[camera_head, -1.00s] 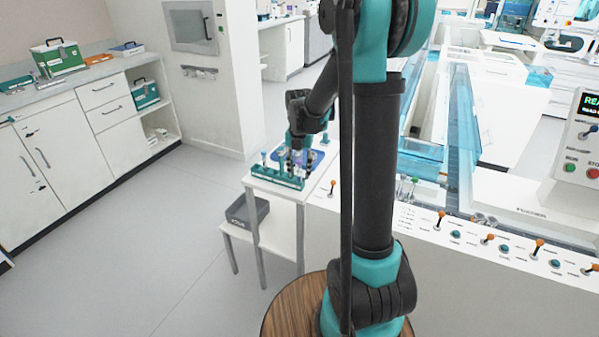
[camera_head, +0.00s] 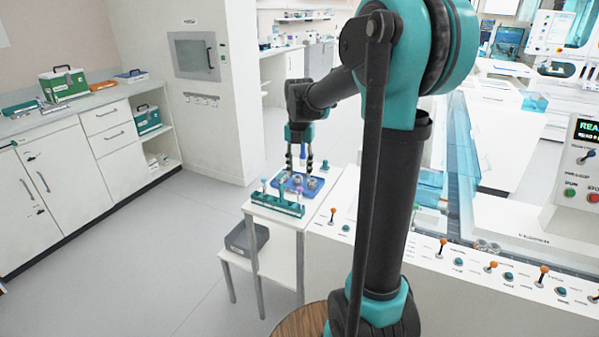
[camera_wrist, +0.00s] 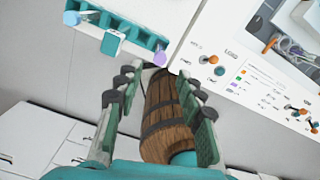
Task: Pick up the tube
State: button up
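A teal tube rack (camera_head: 275,205) stands at the front of the small white table, with several upright tubes in it. A light-capped tube (camera_head: 263,183) is at its left end. In the wrist view the rack (camera_wrist: 124,24) shows at the top, with a blue cap (camera_wrist: 72,18) and a purple cap (camera_wrist: 160,57) at its ends. My gripper (camera_head: 300,168) hangs above the table, pointing down, apart from the rack. In the wrist view its fingers (camera_wrist: 156,74) are spread, with nothing held between them. A small blue shape shows between them in the head view; I cannot tell what it is.
A blue tray (camera_head: 315,184) with small items lies behind the rack on the white table (camera_head: 285,218). A grey bin (camera_head: 246,238) sits on the lower shelf. A white console (camera_head: 400,262) with orange-topped levers stands close on the right. Open floor lies to the left.

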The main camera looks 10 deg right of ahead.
aim_at(300, 198)
jog(key=shift+o, duration=0.5)
jog(key=shift+r+m, duration=0.45)
jog(key=shift+m, duration=0.55)
notch_tip(300, 198, up, 4)
jog(key=m, duration=1)
notch_tip(300, 198, down, 17)
jog(key=shift+c, duration=0.6)
grip_shut()
